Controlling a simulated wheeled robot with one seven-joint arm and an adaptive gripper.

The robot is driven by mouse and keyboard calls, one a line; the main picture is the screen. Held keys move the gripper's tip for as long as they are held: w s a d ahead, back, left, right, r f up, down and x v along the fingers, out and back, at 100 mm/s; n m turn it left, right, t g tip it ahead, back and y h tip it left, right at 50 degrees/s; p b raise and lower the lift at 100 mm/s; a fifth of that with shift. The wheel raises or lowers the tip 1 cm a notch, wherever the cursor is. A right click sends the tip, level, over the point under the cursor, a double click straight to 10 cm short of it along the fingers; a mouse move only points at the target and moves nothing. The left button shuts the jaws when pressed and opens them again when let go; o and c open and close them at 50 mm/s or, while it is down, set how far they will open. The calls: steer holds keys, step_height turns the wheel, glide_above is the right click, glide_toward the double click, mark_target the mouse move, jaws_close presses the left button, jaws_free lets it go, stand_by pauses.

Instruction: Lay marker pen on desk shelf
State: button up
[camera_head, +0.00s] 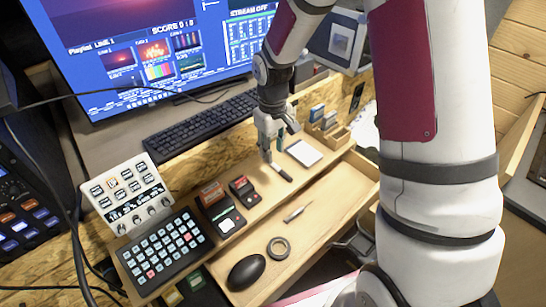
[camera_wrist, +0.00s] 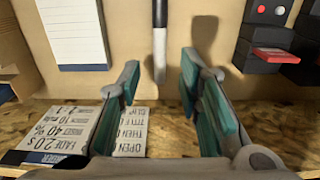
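The marker pen (camera_head: 281,171) lies on the light wooden shelf (camera_head: 262,199), between a small card reader and a white notepad. In the wrist view the marker pen (camera_wrist: 160,42) has a white barrel and a black upper part, and points away from me. My gripper (camera_head: 272,151) is just behind the pen in the head view. In the wrist view my gripper (camera_wrist: 159,78) is open, with teal-padded fingers either side of the pen's near end and gaps on both sides. It holds nothing.
The notepad (camera_head: 304,152) is right of the pen and the card reader (camera_head: 244,190) left. A keyboard (camera_head: 203,125) lies behind. The lower drawer area holds a mouse (camera_head: 246,271), a tape roll (camera_head: 278,248) and a thin tool (camera_head: 297,212). Printed cards (camera_wrist: 62,128) show in the wrist view.

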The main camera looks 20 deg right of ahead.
mark_target(273, 164)
steer(key=s+d+r+m+t, duration=0.1)
steer(key=s+r, duration=0.6)
steer(key=r, duration=0.4)
steer(key=s+r+m+t, duration=0.1)
steer(key=s+r, duration=0.5)
steer(key=r, duration=0.4)
steer(key=s+r+m+t, duration=0.1)
steer(key=s+r+m, duration=0.1)
steer(key=s, duration=1.2)
steer(key=shift+s+d+r+m+t, duration=0.2)
steer(key=shift+r+m+t, duration=0.15)
steer(key=shift+r, duration=0.2)
